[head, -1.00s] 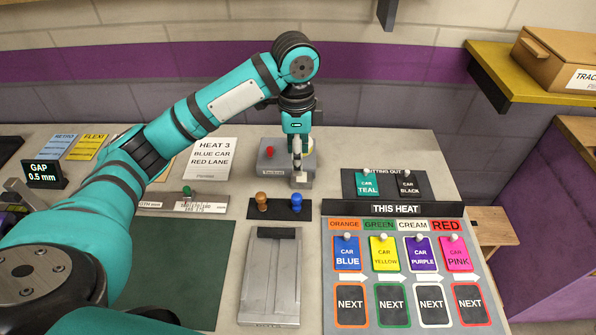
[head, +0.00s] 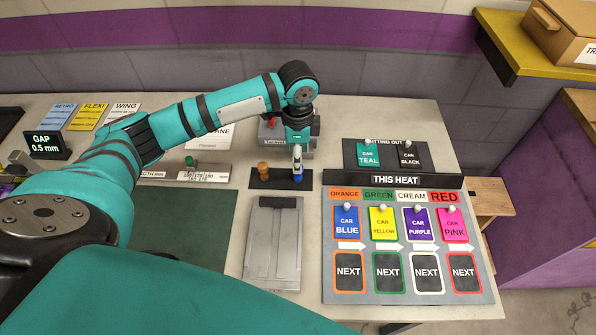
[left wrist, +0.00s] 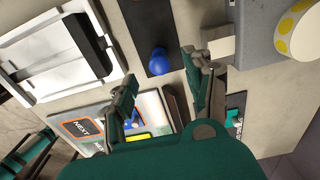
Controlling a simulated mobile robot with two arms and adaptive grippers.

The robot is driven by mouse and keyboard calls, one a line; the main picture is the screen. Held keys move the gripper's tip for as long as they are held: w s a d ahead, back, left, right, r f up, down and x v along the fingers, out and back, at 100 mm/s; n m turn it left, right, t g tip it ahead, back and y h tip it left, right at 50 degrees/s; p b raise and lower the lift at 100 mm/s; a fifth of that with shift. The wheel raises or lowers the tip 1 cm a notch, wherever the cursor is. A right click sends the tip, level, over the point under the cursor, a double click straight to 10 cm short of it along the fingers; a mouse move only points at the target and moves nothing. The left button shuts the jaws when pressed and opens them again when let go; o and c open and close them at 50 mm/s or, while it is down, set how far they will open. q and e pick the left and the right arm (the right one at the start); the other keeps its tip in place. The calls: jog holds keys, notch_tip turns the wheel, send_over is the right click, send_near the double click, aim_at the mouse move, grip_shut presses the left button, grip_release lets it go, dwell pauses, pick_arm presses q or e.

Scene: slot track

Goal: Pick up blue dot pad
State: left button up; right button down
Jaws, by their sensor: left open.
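The blue dot pad (head: 297,178) has a rounded blue knob and sits on a dark strip (head: 263,184), with a brown-knobbed pad (head: 263,168) to its left. My left gripper (head: 297,164) points down just above the blue pad and partly covers it in the head view. In the left wrist view the blue knob (left wrist: 158,61) shows between the lines of the two open fingers (left wrist: 159,68), with nothing held. I cannot tell whether the fingers touch it.
A grey metal block (head: 273,245) stands in front of the strip. The heat board (head: 408,298) with car cards is at right. A grey box with a red button (head: 272,123) is behind the gripper. A green mat (head: 190,235) lies left.

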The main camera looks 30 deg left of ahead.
pick_arm(q)
notch_tip(320, 180, down, 5)
jog(key=shift+r+p, duration=0.1)
jog(key=shift+p, duration=0.55)
grip_shut()
